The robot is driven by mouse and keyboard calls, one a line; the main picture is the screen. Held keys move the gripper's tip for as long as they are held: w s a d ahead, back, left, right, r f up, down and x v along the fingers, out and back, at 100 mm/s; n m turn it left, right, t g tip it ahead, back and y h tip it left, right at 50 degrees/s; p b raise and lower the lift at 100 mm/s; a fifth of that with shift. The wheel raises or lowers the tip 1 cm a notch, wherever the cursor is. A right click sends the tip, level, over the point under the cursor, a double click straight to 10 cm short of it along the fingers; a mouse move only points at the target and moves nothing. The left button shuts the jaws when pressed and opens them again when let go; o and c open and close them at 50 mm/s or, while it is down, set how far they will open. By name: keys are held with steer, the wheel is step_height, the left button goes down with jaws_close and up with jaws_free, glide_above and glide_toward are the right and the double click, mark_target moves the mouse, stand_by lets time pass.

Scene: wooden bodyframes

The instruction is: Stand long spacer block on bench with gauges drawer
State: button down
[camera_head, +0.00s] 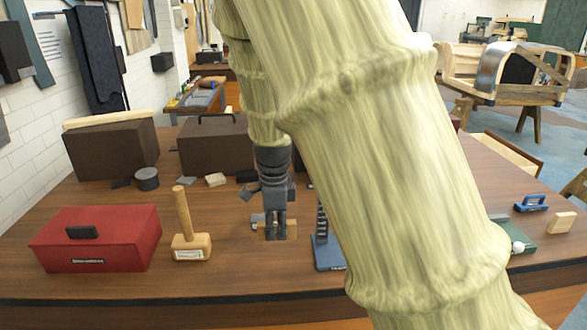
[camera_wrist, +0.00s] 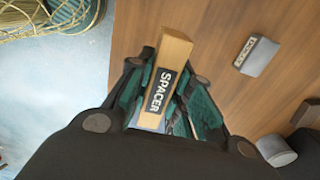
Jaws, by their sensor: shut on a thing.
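The long spacer block is a light wooden block with a black label reading "SPACER" (camera_wrist: 163,72) in the wrist view. My gripper (camera_wrist: 158,110) is shut on it, with dark and teal fingers on both sides. In the head view my gripper (camera_head: 276,232) points down over the brown bench (camera_head: 225,270), and part of the block (camera_head: 264,231) shows at its fingertips. I cannot tell whether the block touches the bench top. No drawer marked for gauges can be read in these views.
A wooden mallet (camera_head: 190,242) and a red toolbox (camera_head: 97,240) stand left of my gripper. A blue-based tool (camera_head: 328,255) is close on its right. Dark brown boxes (camera_head: 112,150) stand at the back. My arm hides much of the bench's right half.

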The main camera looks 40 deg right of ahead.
steer(key=shift+w+a+f, duration=0.25)
steer(key=shift+w+f, duration=0.3)
steer(key=shift+f, duration=0.1)
glide_above(276, 264)
steer(key=f, duration=0.2)
steer(key=f+p, duration=0.1)
steer(key=f, duration=0.2)
steer(key=shift+w+d, duration=0.1)
steer(key=shift+d, duration=0.1)
steer(key=shift+a+f, duration=0.15)
steer(key=shift+f, duration=1.75)
steer(key=shift+r, duration=0.1)
steer(key=c, duration=1.3)
jaws_free()
steer(key=shift+f, duration=0.2)
